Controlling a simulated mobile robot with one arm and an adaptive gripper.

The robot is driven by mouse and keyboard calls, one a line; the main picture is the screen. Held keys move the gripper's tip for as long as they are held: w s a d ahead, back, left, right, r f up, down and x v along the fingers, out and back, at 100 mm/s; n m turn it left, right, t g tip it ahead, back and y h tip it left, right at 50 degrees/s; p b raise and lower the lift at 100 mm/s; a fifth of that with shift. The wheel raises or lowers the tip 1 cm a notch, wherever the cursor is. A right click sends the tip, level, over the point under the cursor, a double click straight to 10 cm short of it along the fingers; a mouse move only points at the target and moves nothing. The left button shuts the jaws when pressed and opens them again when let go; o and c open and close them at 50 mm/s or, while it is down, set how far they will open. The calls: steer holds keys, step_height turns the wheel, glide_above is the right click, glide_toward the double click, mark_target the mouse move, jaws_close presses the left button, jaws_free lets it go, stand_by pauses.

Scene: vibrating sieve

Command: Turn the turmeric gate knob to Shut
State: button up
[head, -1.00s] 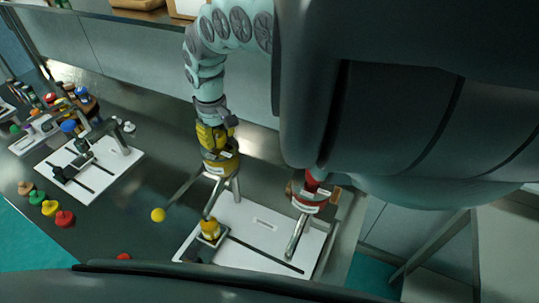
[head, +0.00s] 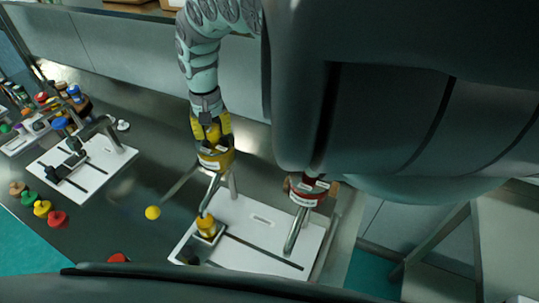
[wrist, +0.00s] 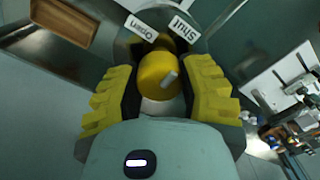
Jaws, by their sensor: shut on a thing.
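The yellow turmeric gate knob (wrist: 158,74) sits between my gripper's two yellow fingers in the wrist view, and my gripper (wrist: 165,95) is shut on it. A pale mark on the knob slants up and right, roughly toward the Shut label (wrist: 182,31). The Open label (wrist: 139,29) is to the left of it. In the head view my gripper (head: 212,136) is at the top of the yellow turmeric unit (head: 217,158), and its fingers mostly hide the knob.
A red-topped unit (head: 308,190) stands to the right over the same white board (head: 270,213). A second white board (head: 108,178) with a blue-topped fixture is at left.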

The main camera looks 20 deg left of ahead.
mark_target(213, 126)
steer(key=o, duration=1.2)
steer(key=shift+o, duration=0.2)
steer(key=shift+w+r, duration=0.15)
steer(key=shift+r, duration=0.85)
steer(key=shift+w+r, duration=0.1)
steer(key=shift+r, duration=0.9)
step_height(213, 126, up, 8)
steer(key=shift+s, duration=0.2)
steer(key=shift+d, duration=0.1)
